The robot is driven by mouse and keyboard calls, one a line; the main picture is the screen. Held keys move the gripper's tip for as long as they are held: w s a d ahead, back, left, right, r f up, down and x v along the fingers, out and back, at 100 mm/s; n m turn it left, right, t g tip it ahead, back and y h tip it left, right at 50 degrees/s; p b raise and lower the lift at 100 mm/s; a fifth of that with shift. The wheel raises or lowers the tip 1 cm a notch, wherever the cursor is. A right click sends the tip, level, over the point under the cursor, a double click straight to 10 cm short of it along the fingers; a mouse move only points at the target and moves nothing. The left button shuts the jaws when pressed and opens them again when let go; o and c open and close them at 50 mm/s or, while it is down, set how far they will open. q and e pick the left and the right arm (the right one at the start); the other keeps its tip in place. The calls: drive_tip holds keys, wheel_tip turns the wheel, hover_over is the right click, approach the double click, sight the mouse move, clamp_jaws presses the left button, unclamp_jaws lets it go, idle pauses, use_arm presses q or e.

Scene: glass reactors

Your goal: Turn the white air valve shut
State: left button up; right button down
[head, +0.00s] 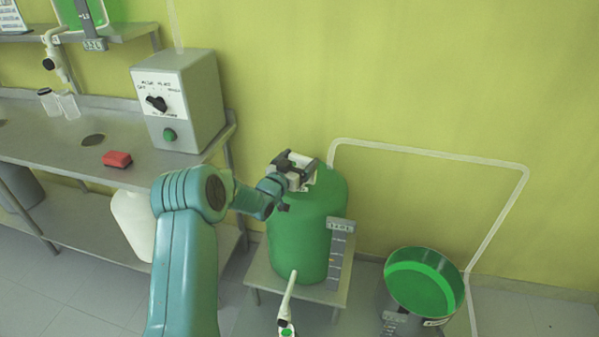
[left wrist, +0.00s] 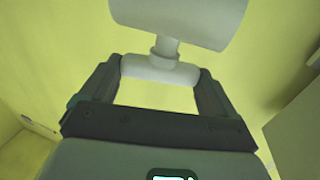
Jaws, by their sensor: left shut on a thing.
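My left gripper (head: 292,163) is at the top of the green vessel (head: 303,238) in the head view, where it hides much of the white valve. In the left wrist view the white air valve's handle (left wrist: 160,70) lies crosswise between the two dark fingers of my left gripper (left wrist: 158,78), which is shut on it. A short stem joins the handle to a larger white body (left wrist: 180,20). Whether the valve is open or closed cannot be told. My right gripper is not in view.
The green vessel stands on a low grey stand (head: 258,270). A grey control box (head: 180,100) and a red block (head: 117,159) are on the bench at left. A green-lined bowl (head: 425,283) is at lower right. A pale pipe (head: 430,153) runs along the yellow wall.

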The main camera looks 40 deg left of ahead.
use_arm(q)
drive_tip(key=m+h, duration=0.2)
drive_tip(key=h, duration=0.2)
drive_tip(key=shift+a+r+m+t, duration=0.3)
drive_tip(key=shift+m+t, duration=0.1)
drive_tip(key=m+h, duration=0.2)
drive_tip(key=h, duration=0.2)
drive_tip(key=shift+a, duration=0.15)
drive_tip(key=shift+w+f+m+g+h, duration=0.1)
drive_tip(key=shift+m+g+h, duration=0.6)
drive_tip(key=shift+m+h, duration=0.75)
drive_tip(key=shift+h, duration=0.45)
drive_tip(key=o, duration=0.8)
drive_tip(key=shift+s+a+f+b, duration=0.1)
drive_tip(key=shift+s+a+b, duration=0.1)
drive_tip(key=shift+b, duration=0.1)
drive_tip(key=v, duration=1.6)
drive_tip(key=shift+r, duration=0.35)
